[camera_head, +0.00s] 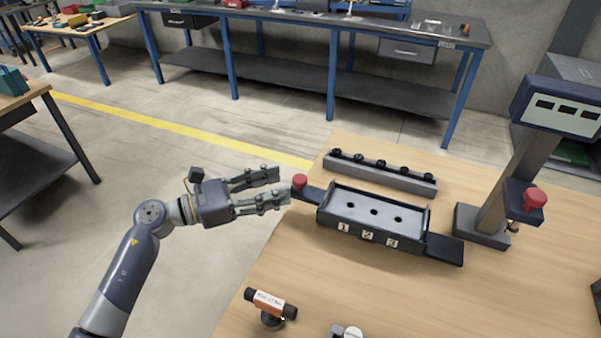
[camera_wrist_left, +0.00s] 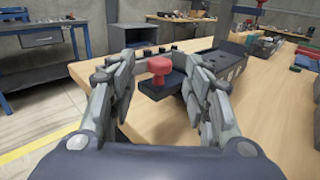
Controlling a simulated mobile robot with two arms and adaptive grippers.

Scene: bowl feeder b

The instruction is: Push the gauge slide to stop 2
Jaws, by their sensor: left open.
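The gauge slide is a dark bar running through a black tray-like fixture (camera_head: 373,212), with a red knob (camera_head: 299,181) at its left end. The fixture's front carries number tags 1, 2 and 3, and its grey top shows three dark holes. A flat dark plate (camera_head: 444,249) sticks out at its right end. My left gripper (camera_head: 284,187) is open, just left of the red knob and pointing right. In the left wrist view the red knob (camera_wrist_left: 160,68) shows between the two spread fingers; I cannot tell whether either touches it. My right gripper is not in view.
A rail with several black pegs (camera_head: 381,172) lies behind the fixture. A stand with a display (camera_head: 560,105) and another red knob (camera_head: 535,198) is at right. An orange-and-black device (camera_head: 270,306) stands at the front left. The wooden table between is clear.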

